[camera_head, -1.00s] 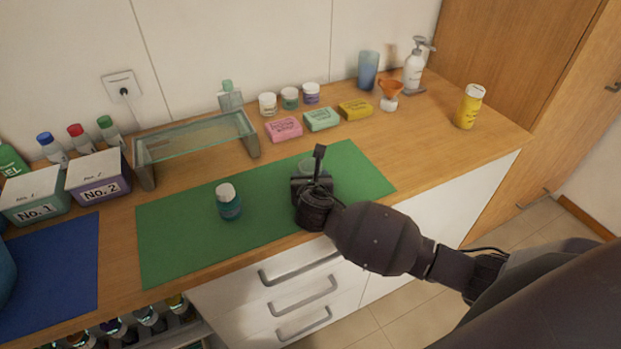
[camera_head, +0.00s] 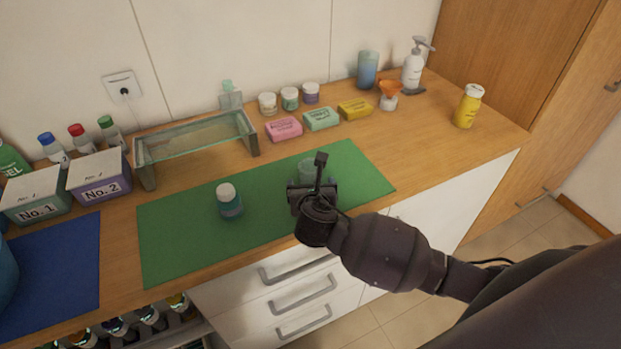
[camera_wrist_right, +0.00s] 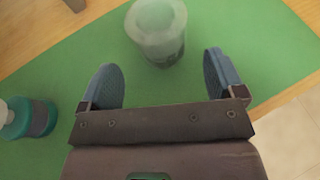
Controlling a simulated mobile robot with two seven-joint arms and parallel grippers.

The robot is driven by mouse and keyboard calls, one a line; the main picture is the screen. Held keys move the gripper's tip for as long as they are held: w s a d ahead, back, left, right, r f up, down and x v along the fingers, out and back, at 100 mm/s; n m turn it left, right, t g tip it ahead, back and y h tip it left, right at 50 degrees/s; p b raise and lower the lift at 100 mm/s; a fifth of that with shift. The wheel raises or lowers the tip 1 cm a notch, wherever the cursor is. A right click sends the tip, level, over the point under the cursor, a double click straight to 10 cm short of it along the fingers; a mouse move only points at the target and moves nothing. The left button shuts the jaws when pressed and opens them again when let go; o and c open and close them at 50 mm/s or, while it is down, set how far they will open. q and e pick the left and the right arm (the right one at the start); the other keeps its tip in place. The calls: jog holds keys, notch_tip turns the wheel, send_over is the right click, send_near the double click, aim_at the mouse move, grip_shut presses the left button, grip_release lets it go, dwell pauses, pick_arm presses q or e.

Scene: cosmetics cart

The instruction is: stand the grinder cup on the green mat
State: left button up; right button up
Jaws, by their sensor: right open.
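The grinder cup, a small translucent greenish cup, appears to stand on the green mat (camera_head: 185,240). In the head view the cup (camera_head: 307,168) shows just behind my right gripper (camera_head: 310,188), which hides part of it. In the right wrist view the cup (camera_wrist_right: 157,32) is at the top middle, beyond the fingertips. My right gripper (camera_wrist_right: 163,78) is open and empty, with bare mat between its blue-grey fingers; they appear apart from the cup. My left gripper is out of view.
A teal jar with a white lid (camera_head: 229,200) stands on the mat left of the gripper. A glass shelf (camera_head: 195,137), soaps (camera_head: 321,119) and small jars (camera_head: 290,98) are behind. Boxes (camera_head: 98,175) and a blue mat (camera_head: 55,265) are left. The mat's right end is clear.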

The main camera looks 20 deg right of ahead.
jog(key=v, duration=0.7)
dwell(0.4)
jog(key=shift+s+d+f+m, duration=0.1)
jog(key=shift+s+f+m, duration=0.1)
jog(key=shift+m, duration=0.2)
jog(key=s+d+f+m+g+y, duration=0.2)
jog(key=s+d+m+g, duration=0.2)
jog(key=s+m, duration=1)
jog(key=s+d+f+m+g+y, duration=0.1)
jog(key=s+d+m+g+y, duration=0.3)
jog(key=s+m, duration=0.95)
jog(key=w+f+m+t+h, duration=0.1)
jog(key=w+f+m+t, duration=0.1)
jog(key=w+f+t, duration=0.5)
jog(key=shift+w+a+f+m, duration=0.3)
jog(key=shift+w+f+m, duration=0.05)
jog(key=shift+w+f, duration=1.55)
